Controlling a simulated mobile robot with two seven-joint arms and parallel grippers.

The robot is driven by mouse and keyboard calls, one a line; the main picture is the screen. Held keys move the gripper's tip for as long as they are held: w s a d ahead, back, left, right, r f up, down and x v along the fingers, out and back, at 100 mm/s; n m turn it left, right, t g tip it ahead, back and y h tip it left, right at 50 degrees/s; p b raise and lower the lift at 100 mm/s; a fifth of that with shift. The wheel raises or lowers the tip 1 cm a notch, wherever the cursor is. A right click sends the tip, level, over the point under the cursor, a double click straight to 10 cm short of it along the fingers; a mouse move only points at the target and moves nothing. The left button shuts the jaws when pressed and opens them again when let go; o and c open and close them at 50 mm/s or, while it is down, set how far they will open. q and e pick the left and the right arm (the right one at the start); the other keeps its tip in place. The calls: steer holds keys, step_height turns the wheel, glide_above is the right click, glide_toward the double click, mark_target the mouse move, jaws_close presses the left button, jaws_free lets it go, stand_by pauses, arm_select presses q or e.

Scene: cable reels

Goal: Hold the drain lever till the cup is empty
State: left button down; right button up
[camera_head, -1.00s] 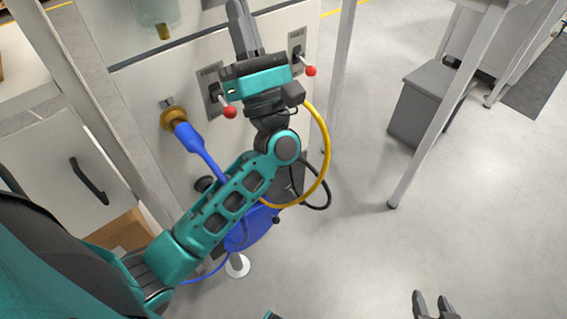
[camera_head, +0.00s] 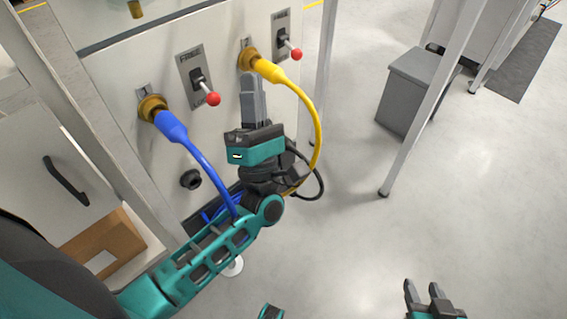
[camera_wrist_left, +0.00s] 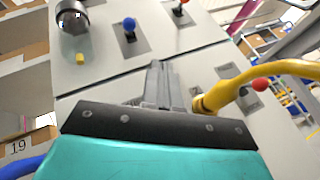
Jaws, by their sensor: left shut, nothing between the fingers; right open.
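Two red-knobbed levers stand on grey plates on the panel's front: a left lever (camera_head: 213,99) and a right lever (camera_head: 296,54). In the left wrist view, a blue-knobbed lever (camera_wrist_left: 129,24) and a red-knobbed lever (camera_wrist_left: 180,7) are on the upper panel. Which one is the drain lever I cannot tell. A round vessel (camera_wrist_left: 72,18), possibly the cup, is at the upper left there; its contents are hidden. My left gripper (camera_head: 250,82) is shut and empty, in front of the panel between the hoses, touching no lever. My right gripper (camera_head: 424,292) is open and empty, low at the right.
A blue hose (camera_head: 172,127) and a yellow hose (camera_head: 272,71) plug into brass fittings; the yellow one curves close beside my left gripper. A cardboard box (camera_head: 103,245) is at the lower left. A grey bin (camera_head: 408,92) stands beyond a table leg.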

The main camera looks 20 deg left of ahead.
arm_select(q)
steer(key=s+d+f+m+g+h+p, duration=0.1)
steer(key=f+m+h, duration=0.6)
steer(key=m, duration=0.7)
steer(key=s+d+f+m+g+h+p, duration=0.1)
steer(key=d+f+m+g+h+p, duration=0.3)
steer(key=m+h, duration=0.6)
steer(key=shift+d+f+m+g+h+p, duration=0.5)
steer(key=shift+f+m+g, duration=0.9)
steer(key=shift+m+g, duration=0.6)
steer(key=s+a+f+m+g+y+p, duration=0.2)
steer(key=s+f+m+g, duration=0.3)
steer(key=s+f, duration=0.1)
steer(key=shift+s+a+f+m+g, duration=0.3)
steer(key=shift+s+a+f+m, duration=0.1)
steer(key=shift+s, duration=0.35)
steer(key=shift+d, duration=0.1)
